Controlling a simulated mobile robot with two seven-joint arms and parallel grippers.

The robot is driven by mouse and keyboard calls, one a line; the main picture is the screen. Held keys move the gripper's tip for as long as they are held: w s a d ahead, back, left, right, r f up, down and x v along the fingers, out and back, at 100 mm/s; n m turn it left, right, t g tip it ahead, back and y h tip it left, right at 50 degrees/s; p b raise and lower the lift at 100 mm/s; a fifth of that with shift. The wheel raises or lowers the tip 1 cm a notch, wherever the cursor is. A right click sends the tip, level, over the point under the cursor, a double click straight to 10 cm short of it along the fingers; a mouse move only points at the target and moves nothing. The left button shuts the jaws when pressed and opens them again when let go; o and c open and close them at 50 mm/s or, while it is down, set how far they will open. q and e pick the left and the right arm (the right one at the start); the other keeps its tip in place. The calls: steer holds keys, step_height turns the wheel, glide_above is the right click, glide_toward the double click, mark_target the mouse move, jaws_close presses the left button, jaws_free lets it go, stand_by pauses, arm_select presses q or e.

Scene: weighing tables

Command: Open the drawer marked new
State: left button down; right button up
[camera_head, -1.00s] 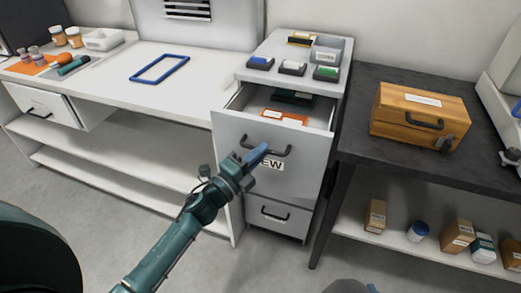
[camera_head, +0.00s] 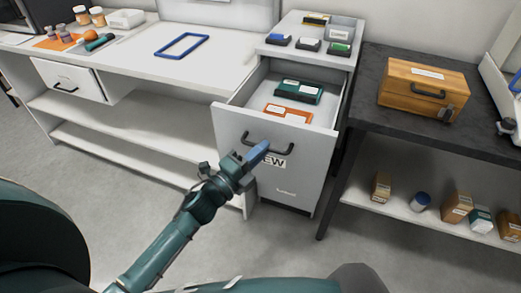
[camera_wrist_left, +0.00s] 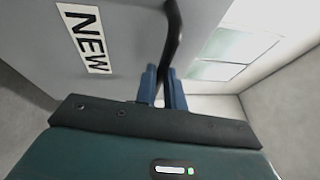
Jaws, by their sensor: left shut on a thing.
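The drawer marked NEW (camera_head: 232,140) is pulled out of the white cabinet, with its inside showing from above. A green-topped box (camera_head: 298,92) and an orange item with white labels (camera_head: 288,112) lie in it. My left gripper (camera_head: 259,150) is at the dark handle (camera_head: 284,151) on the drawer front. In the left wrist view its blue fingers (camera_wrist_left: 163,88) are shut on the handle (camera_wrist_left: 173,38), beside the NEW label (camera_wrist_left: 84,38). The gripper partly covers the label in the head view. My right gripper is not in view.
A dark table (camera_head: 392,118) with a wooden box (camera_head: 424,88) stands right of the cabinet. A white bench (camera_head: 135,62) with a blue frame (camera_head: 181,46) is at the left. Small stamp-like items (camera_head: 308,45) sit on the cabinet top. Grey floor is clear in front.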

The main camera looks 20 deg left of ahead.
arm_select(q)
steer(key=c, duration=1.5)
jaws_free()
steer(key=b+v, duration=0.1)
steer(key=v, duration=1.2)
steer(key=shift+s+b, duration=0.1)
steer(key=shift+b, duration=0.3)
